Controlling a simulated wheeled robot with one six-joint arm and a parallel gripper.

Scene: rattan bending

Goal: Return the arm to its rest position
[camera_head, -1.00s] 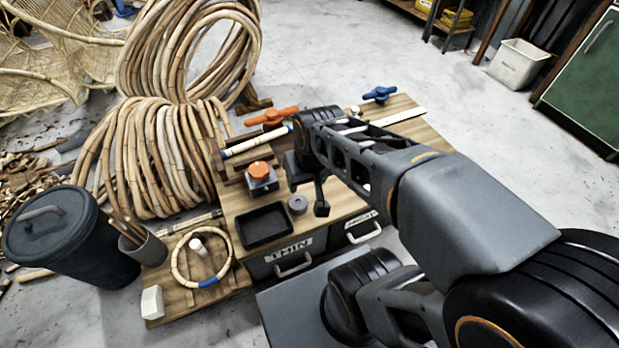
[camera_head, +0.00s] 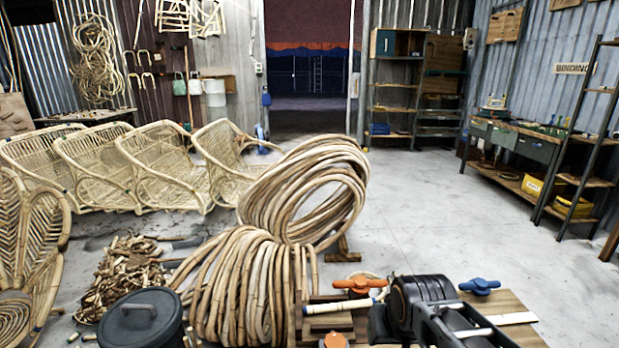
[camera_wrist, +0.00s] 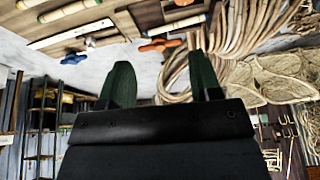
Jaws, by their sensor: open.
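My arm (camera_head: 425,305) shows at the bottom of the head view, over the right part of the wooden workbench (camera_head: 515,333). Its fingers cannot be made out there. In the wrist view the two dark green fingers of my gripper (camera_wrist: 160,60) stand wide apart with nothing between them. The wrist picture is upside down, with the bench along its top edge. An orange clamp handle (camera_head: 360,285), a blue clamp handle (camera_head: 480,286) and a pale rattan piece (camera_head: 338,307) lie on the bench near my arm.
Big rattan coils (camera_head: 305,195) stand behind and left of the bench. A dark lidded bin (camera_head: 140,320) is at the lower left, near a heap of offcuts (camera_head: 122,275). Wicker chair frames (camera_head: 165,165) line the left. Open floor (camera_head: 430,205) lies beyond the bench, with shelves (camera_head: 590,140) at right.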

